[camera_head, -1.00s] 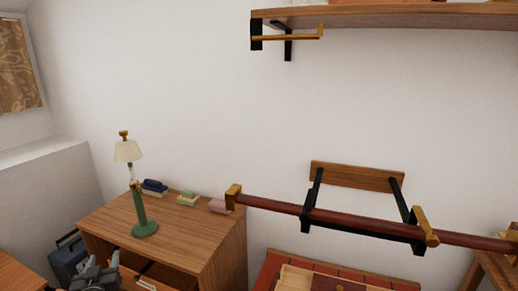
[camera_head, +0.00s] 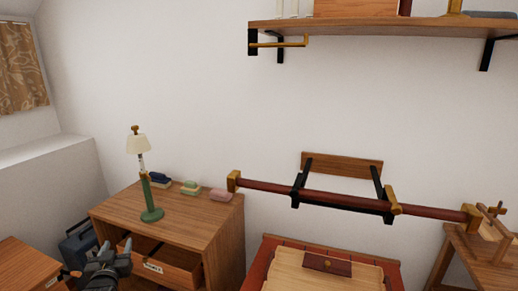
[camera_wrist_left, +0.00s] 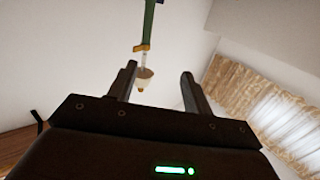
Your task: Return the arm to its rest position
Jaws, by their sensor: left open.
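My left gripper (camera_head: 108,262) shows at the lower left of the head view, in front of the wooden desk (camera_head: 185,222) and its open drawer (camera_head: 165,268). Its jaws are open, and in the left wrist view the two fingers (camera_wrist_left: 158,88) stand apart with nothing held between them. The green lamp (camera_head: 150,195) with a cream shade stands upright on the desk, beyond the gripper. It also shows upside down in the left wrist view (camera_wrist_left: 149,35), some way past the fingers. My right gripper is not in view.
A long dark red bar (camera_head: 345,199) rests on black wall brackets at the right. A wooden shelf (camera_head: 390,27) is above. A bed-like red frame (camera_head: 262,262) is below the bar, and a blue case (camera_head: 77,246) stands left of the desk. The wall between is bare.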

